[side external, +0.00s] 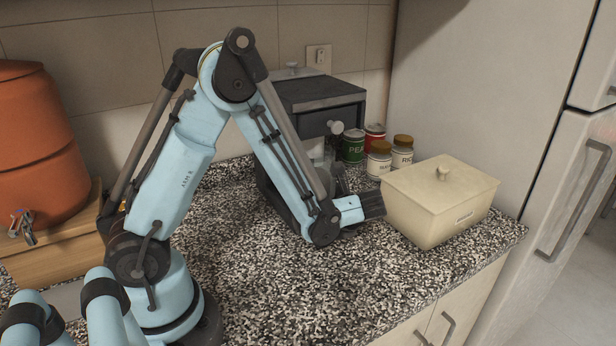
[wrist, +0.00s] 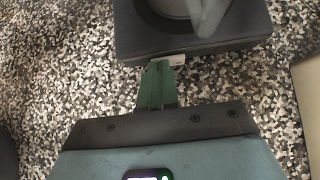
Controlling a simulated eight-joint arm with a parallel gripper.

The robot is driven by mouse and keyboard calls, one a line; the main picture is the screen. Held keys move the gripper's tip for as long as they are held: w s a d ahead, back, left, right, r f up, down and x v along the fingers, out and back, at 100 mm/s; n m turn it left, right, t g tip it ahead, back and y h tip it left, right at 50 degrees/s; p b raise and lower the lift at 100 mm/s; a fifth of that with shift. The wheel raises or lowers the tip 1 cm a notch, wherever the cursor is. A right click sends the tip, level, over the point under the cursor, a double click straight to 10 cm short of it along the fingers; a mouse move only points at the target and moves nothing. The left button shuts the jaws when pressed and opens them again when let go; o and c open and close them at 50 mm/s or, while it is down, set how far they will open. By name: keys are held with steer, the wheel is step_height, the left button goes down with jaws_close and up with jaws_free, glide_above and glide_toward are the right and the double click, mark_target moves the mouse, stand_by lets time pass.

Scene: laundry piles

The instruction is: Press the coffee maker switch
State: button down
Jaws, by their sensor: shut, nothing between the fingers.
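The coffee maker (side external: 318,96) is a dark grey machine at the back of the counter, partly hidden behind my arm in the side view. In the wrist view its dark base (wrist: 190,43) fills the top middle, with part of a glass-like jug above it. A small pale switch (wrist: 176,60) shows on the base's front edge. My gripper (wrist: 160,66) is shut and empty, its green fingers pointing at that edge. The fingertips overlap the left end of the switch in the picture; I cannot tell whether they touch it. The fingers are not clearly visible in the side view.
A cream lidded box (side external: 440,205) stands close to the right of my gripper. Several labelled cans and jars (side external: 378,155) stand behind it. An orange dispenser (side external: 38,150) on a wooden stand is at the left. The speckled counter (side external: 300,290) is clear in front.

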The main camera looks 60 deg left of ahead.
steer(key=shift+s+a, duration=0.4)
steer(key=shift+a, duration=0.15)
steer(key=shift+w, duration=0.1)
steer(key=shift+w+d, duration=0.15)
steer(key=shift+w, duration=0.8)
steer(key=shift+d, duration=0.5)
steer(key=d, duration=0.3)
steer(key=s+d, duration=0.1)
steer(key=shift+d+r, duration=0.3)
steer(key=shift+r, duration=0.1)
steer(key=v, duration=0.9)
steer(key=shift+s, duration=0.3)
steer(key=shift+a, duration=0.15)
